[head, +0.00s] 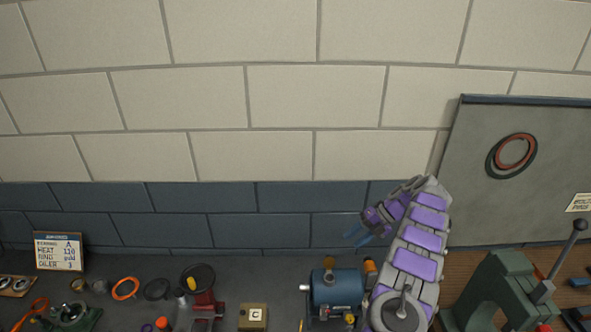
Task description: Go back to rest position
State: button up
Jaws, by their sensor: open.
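My arm hides part of the bench to the right of that casing.
A green press (507,285) with a lever stands to the right of my arm. A cream box marked C (254,316), a red stand (203,302), an orange ring (125,288) and a sign (58,252) stand left. A grey board (530,200) is at the right.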

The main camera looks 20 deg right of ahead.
jog(key=s+a+r+n+g+b, duration=0.1)
jog(key=s+a+r+n+b, duration=0.15)
jog(key=a+n, duration=0.35)
jog(key=s+a+r+n+g+h+b, duration=0.1)
jog(key=s+a+r+n+b, duration=0.1)
jog(key=a+n+b, duration=0.35)
jog(key=s+a+r+n+b, duration=0.2)
jog(key=a+r+n, duration=0.15)
jog(key=a, duration=0.55)
jog(key=s+a+f+n+g+h+b, duration=0.1)
jog(key=s+a+n+h+b, duration=0.1)
jog(key=s+a+n+b, duration=0.25)
jog(key=s+a+f+n+h+b, duration=0.1)
jog(key=s+a+n, duration=0.2)
jog(key=s+n, duration=0.35)
jog(key=s+f+n+h+b, duration=0.2)
jog(key=s+f+n+b, duration=0.2)
jog(key=s, duration=0.9)
jog(key=s+d+f+n+h+b, duration=0.1)
jog(key=s+f+n+h+b, duration=0.2)
jog(key=s, duration=1.1)
notch_tip(320, 180, down, 5)
jog(key=n+b, duration=0.2)
jog(key=n, duration=0.5)
jog(key=shift+d+f, duration=0.2)
jog(key=shift+d, duration=0.05)
